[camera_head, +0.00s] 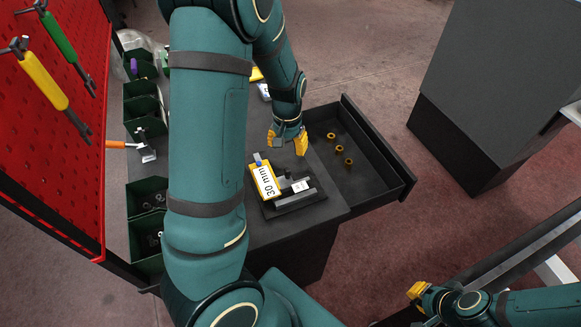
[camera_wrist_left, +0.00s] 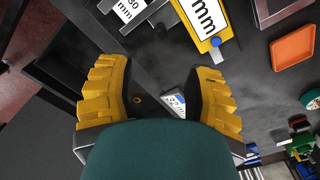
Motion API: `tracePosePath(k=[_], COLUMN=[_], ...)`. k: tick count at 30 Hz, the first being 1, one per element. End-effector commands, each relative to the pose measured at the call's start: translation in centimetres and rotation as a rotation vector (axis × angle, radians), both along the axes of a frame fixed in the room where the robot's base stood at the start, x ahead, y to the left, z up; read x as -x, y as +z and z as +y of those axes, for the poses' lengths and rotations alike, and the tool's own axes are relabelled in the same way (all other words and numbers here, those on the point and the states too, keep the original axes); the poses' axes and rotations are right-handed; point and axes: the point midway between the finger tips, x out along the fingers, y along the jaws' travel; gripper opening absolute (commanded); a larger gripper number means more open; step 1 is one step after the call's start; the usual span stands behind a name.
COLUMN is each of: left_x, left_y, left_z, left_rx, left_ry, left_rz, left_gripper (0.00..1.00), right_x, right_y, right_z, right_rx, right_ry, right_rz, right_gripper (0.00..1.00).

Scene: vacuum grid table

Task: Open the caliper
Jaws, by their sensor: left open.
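The caliper (camera_head: 301,186), dark grey with a small white display, lies in a dark holder near the table's front edge. In the left wrist view its display (camera_wrist_left: 128,9) shows at the top edge, cut off by the frame. Whether its jaws are apart cannot be made out. A yellow-framed sign reading "30 mm" (camera_head: 266,181) stands beside it. My left gripper (camera_head: 287,142) is open and empty, beyond the caliper. Its two yellow fingers (camera_wrist_left: 162,68) are wide apart in the left wrist view.
An open drawer (camera_head: 378,148) with several yellow-brown rings juts out right of the table. Green bins (camera_head: 147,197) line the table's left side, beside a red tool board (camera_head: 60,140). An orange tray (camera_wrist_left: 292,48) shows in the left wrist view. A dark cabinet (camera_head: 480,90) stands far right.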

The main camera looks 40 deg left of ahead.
Motion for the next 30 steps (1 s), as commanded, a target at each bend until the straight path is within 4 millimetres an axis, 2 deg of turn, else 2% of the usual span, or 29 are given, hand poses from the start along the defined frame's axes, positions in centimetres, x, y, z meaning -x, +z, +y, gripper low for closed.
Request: tracePosePath(k=[1,9,15,21,30], left_x=[0.2,0.1,0.1,0.0,0.0], left_y=[-1.2,-6.6,-9.7,-11.2,-11.4], left_z=[0.1,0.0,0.0,0.0,0.0], left_rx=[0.0,0.001,0.0,0.0,0.001], left_ry=[0.002,0.001,0.0,0.001,0.0], left_rz=[0.006,0.005,0.003,0.001,0.0], left_gripper=[0.52,0.52,0.52,0.52,0.52], right_x=[0.0,0.0,0.0,-0.1,-0.1], right_y=[-0.3,-1.0,-1.3,-1.4,-1.4], right_z=[0.0,0.0,0.0,0.0,0.1], right_rx=[0.0,0.001,0.002,0.002,0.002], right_ry=[0.0,-0.001,-0.002,-0.002,-0.002], right_rz=[0.0,0.0,0.0,0.0,0.0], right_gripper=[0.0,0.0,0.0,0.0,0.0])
